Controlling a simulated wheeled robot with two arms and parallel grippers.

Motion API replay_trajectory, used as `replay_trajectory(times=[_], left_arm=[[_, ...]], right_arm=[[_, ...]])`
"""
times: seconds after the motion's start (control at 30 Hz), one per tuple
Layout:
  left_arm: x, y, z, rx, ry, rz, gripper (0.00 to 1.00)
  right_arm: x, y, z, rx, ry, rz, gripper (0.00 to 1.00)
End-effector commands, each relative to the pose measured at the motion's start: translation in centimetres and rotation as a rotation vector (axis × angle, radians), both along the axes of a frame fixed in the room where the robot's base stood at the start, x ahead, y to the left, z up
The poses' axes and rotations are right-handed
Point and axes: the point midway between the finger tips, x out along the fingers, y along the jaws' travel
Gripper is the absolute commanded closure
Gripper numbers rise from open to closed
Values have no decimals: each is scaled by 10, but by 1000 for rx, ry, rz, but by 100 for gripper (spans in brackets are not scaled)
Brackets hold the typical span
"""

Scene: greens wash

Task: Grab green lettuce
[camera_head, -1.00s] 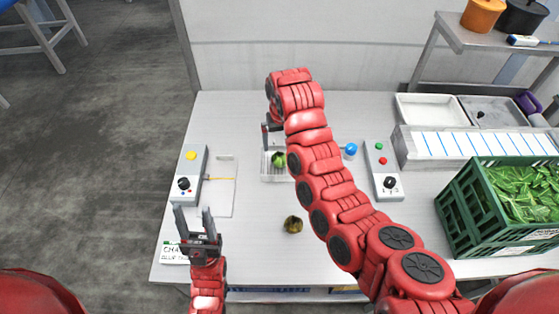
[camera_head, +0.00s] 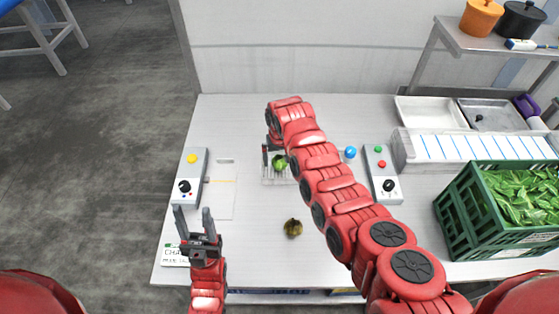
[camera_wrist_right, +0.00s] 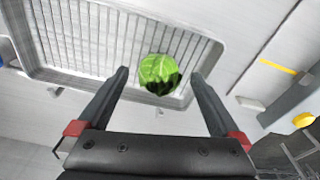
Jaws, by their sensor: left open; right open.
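A green lettuce (camera_head: 281,163) sits in a small ribbed metal tray (camera_head: 268,181) set in the white table. In the right wrist view the lettuce (camera_wrist_right: 159,73) lies on the ribbed tray floor near its edge, with a dark patch on one side. My right gripper (camera_wrist_right: 163,83) is open and empty, its two fingers on either side of the lettuce in that view, apart from it. In the head view the right arm hides part of the tray. My left gripper (camera_head: 194,218) is open and empty over the table's front left.
A brownish, wilted-looking head (camera_head: 293,228) lies on the table. A green crate (camera_head: 466,218) full of leafy greens stands at right. Control boxes flank the tray, at left (camera_head: 190,176) and right (camera_head: 383,173). A white cutting board (camera_head: 226,200) lies left.

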Motion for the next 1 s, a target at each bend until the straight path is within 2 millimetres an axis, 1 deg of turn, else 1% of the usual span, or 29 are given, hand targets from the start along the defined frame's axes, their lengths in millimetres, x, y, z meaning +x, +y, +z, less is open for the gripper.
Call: replay_trajectory(times=[0.1,0.3,0.6,0.63,0.77,0.8,0.87,0.9,0.97,1.0], left_arm=[[0,0,2,0,0,0,50],[0,0,3,0,0,0,50],[0,0,3,0,0,0,50],[0,0,3,0,0,0,50],[0,0,3,0,0,0,50],[0,0,3,0,0,0,50],[0,0,3,0,0,0,50],[0,0,3,0,0,0,50],[0,0,3,0,0,0,50],[0,0,3,0,0,0,50]], right_arm=[[1,1,-9,-4,2,6,0],[3,0,-20,-2,1,2,0],[3,1,-22,0,-2,1,0],[3,1,-22,0,-2,1,2],[3,1,-22,0,-1,1,25],[3,1,-22,0,-1,1,32],[3,1,-22,0,-1,1,43],[3,1,-22,0,-1,1,50],[3,1,-22,0,-1,1,61],[3,1,-22,0,-1,1,68]])
